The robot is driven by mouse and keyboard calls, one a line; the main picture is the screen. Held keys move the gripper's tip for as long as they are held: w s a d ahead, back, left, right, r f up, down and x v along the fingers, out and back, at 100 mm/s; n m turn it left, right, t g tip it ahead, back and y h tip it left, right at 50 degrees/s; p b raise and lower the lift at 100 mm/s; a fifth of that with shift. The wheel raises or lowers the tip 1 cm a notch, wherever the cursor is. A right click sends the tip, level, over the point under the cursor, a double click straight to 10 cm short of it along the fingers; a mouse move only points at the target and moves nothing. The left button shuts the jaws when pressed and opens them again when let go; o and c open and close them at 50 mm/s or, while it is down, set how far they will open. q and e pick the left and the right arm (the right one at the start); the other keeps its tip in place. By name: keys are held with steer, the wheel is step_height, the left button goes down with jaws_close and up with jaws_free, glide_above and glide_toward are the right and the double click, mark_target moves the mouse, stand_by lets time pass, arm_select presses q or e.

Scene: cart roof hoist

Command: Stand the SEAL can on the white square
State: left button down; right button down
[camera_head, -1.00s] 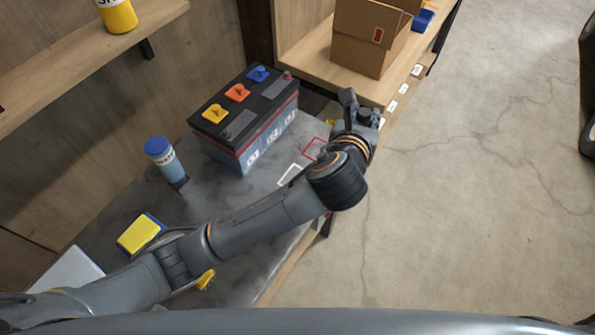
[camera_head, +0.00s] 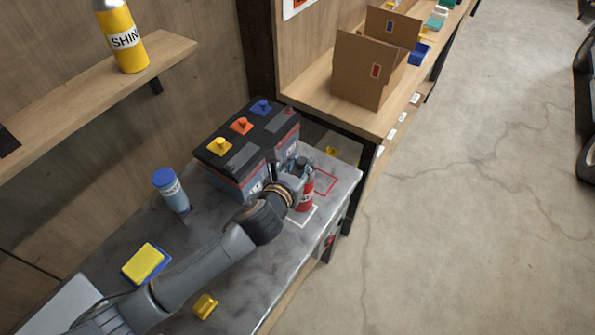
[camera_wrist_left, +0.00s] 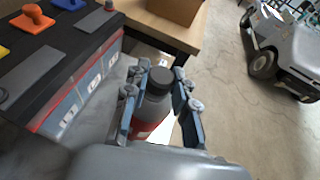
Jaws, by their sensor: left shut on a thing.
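A red can with a grey upper part and dark cap (camera_head: 306,197) is upright in my left gripper (camera_head: 290,178); the wrist view shows the fingers (camera_wrist_left: 158,98) shut around its upper part (camera_wrist_left: 154,105). Its label is not legible. The white square outline (camera_head: 302,221) lies on the grey bench, partly hidden by the can and my arm. The can appears over or at the far part of this square; I cannot tell whether its base touches the bench. The right gripper is not in view.
A large battery (camera_head: 235,165) stands close beside the left gripper. A red square outline (camera_head: 327,183) lies just beyond the can. A blue-capped can (camera_head: 171,190) and a yellow sponge (camera_head: 144,261) are on the bench's left. A yellow can (camera_head: 122,38) stands on the shelf.

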mark_target(297, 174)
arm_select(q)
steer(key=shift+w+a+f, duration=0.1)
steer(key=shift+a+f, duration=0.15)
steer(key=shift+f, duration=0.1)
steer(key=shift+f+p, duration=0.3)
steer(key=shift+f, duration=1.3)
steer(key=shift+a, duration=0.1)
steer(key=shift+f, duration=0.15)
steer(key=c, duration=1.1)
jaws_free()
steer(key=b+v, duration=0.1)
steer(key=v, duration=1.1)
